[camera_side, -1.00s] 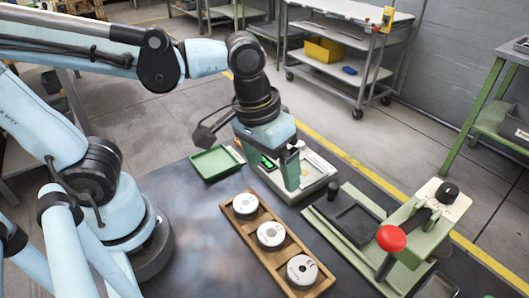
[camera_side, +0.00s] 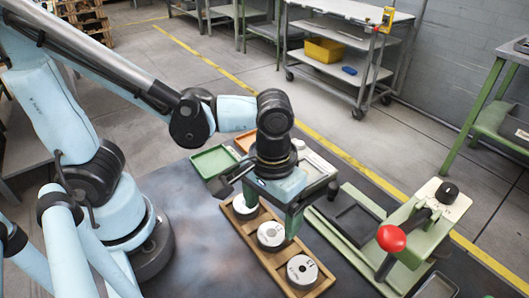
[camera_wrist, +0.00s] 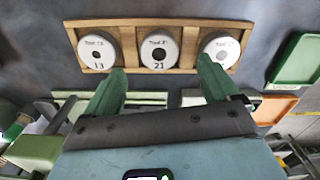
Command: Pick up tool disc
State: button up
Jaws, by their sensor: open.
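Three white tool discs sit in a row in a wooden rack (camera_side: 262,258). In the side view the far disc (camera_side: 245,208) is partly covered by my gripper, the middle disc (camera_side: 271,234) is close to a finger, and the near disc (camera_side: 302,270) is clear. The wrist view shows the left disc (camera_wrist: 97,52) marked 13, the middle disc (camera_wrist: 160,52) marked 21, and the right disc (camera_wrist: 221,48), its number unclear. My gripper (camera_wrist: 160,70) is open and empty. Its green fingers lie either side of the middle disc in the wrist view; their height above the rack is unclear.
A green tray (camera_side: 214,161) and an orange tray (camera_side: 244,142) lie beyond the rack. A green lever press with a red knob (camera_side: 391,239) stands to the right. A light-coloured fixture (camera_side: 318,168) is behind my gripper. The dark table left of the rack is clear.

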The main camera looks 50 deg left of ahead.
aim_at(270, 233)
jog(key=shift+s+f, duration=0.1)
jog(key=shift+f, duration=2.55)
jog(key=c, duration=1.4)
